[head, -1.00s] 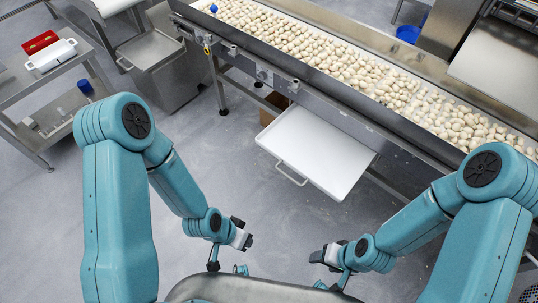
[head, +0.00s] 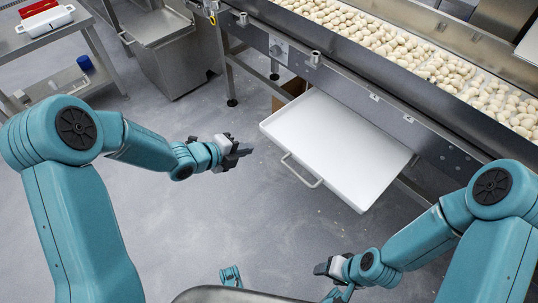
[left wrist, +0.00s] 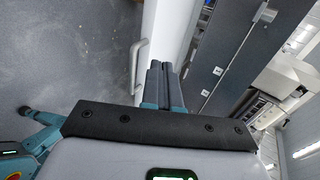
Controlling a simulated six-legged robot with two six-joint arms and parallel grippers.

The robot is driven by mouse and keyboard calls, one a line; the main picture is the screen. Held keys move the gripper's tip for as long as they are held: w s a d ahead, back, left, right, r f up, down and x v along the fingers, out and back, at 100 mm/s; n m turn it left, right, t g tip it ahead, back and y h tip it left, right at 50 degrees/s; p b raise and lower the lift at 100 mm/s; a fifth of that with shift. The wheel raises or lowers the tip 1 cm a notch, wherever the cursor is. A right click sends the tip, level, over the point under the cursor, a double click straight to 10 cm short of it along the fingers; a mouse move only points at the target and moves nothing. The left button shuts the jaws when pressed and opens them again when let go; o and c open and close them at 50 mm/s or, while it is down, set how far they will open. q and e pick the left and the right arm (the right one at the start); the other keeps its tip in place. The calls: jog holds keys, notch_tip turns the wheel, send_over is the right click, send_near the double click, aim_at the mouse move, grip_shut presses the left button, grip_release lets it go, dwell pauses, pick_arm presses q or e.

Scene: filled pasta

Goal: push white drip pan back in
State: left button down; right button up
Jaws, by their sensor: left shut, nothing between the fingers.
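The white drip pan (head: 338,145) sticks out from under the conveyor, pulled out toward me. Its grey bar handle (head: 302,172) is on its near left edge. My left gripper (head: 246,150) is shut and empty, to the left of the pan and apart from it in the head view. In the left wrist view the closed fingers (left wrist: 166,82) point toward the white pan (left wrist: 172,30), with the handle (left wrist: 138,65) to their left. My right gripper (head: 320,268) is low in the head view, below the pan; its finger opening is too small to judge.
The conveyor (head: 400,115) carries many filled pasta pieces above the pan. Its legs (head: 228,75) stand left of the pan. A cart with a white dish (head: 45,20) is at the far left. Grey floor (head: 240,215) before the pan is clear.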

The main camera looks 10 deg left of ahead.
pick_arm(q)
notch_tip(320, 180, down, 4)
jog(key=w+a+b, duration=0.1)
jog(key=a+b, duration=0.1)
jog(key=b, duration=0.6)
send_near(277, 140)
jog(key=shift+t, duration=0.3)
jog(key=w+d+f, duration=0.1)
jog(key=f, duration=0.1)
jog(key=w+d+f, duration=0.1)
jog(key=w+f, duration=0.1)
jog(key=shift+w+d, duration=0.15)
jog(key=shift+d, duration=0.1)
jog(key=shift+w+d+r, duration=0.1)
jog(key=shift+w+d, duration=0.25)
jog(key=shift+w, duration=0.15)
pick_arm(e)
notch_tip(277, 140, down, 10)
jog(key=w, duration=0.1)
jog(key=shift+d, duration=0.45)
pick_arm(q)
jog(key=shift+d, duration=0.1)
pick_arm(e)
jog(key=shift+w+r, duration=0.1)
jog(key=shift+w, duration=0.05)
